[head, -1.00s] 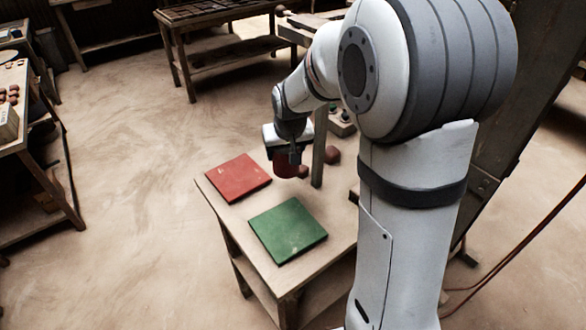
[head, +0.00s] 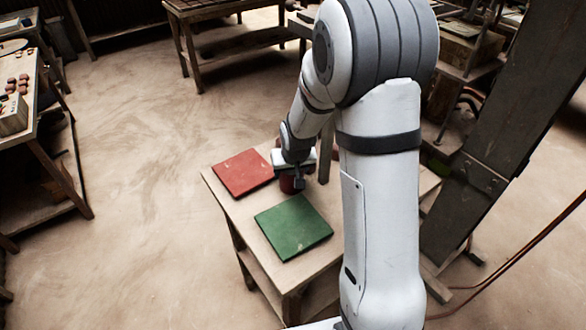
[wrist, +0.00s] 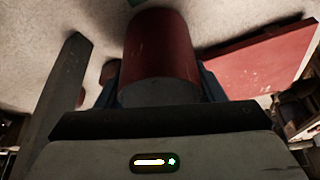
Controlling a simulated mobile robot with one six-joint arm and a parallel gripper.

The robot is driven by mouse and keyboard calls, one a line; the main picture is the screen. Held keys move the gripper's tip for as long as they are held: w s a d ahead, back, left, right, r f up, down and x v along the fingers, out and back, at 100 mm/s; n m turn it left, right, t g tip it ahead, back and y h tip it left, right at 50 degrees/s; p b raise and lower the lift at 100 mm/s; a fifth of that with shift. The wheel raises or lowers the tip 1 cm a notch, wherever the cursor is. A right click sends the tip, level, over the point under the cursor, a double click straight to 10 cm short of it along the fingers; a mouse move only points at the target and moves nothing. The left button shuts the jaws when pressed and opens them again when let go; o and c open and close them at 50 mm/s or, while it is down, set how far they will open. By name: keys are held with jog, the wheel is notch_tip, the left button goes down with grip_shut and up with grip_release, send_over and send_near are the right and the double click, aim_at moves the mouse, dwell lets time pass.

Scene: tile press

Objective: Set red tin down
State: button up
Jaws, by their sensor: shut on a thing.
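My gripper (head: 292,178) is shut on the red tin (wrist: 160,50), which fills the middle of the wrist view between the two fingers. In the head view the tin (head: 288,186) is small and dark, partly covered by my gripper. It is at the table (head: 222,199), right of the red tile (head: 243,174) and just behind the green tile (head: 293,227). I cannot tell whether its base touches the tabletop. The red tile also shows at the right of the wrist view (wrist: 262,57).
A dark upright post (head: 325,152) stands close to the right of my gripper; it shows at the left in the wrist view (wrist: 60,95). Small reddish lumps (wrist: 108,72) lie between post and tin. A side table (head: 34,120) stands far left. Open floor lies between.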

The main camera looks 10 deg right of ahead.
jog(key=o, duration=0.5)
jog(key=shift+f, duration=0.15)
jog(key=o, duration=0.5)
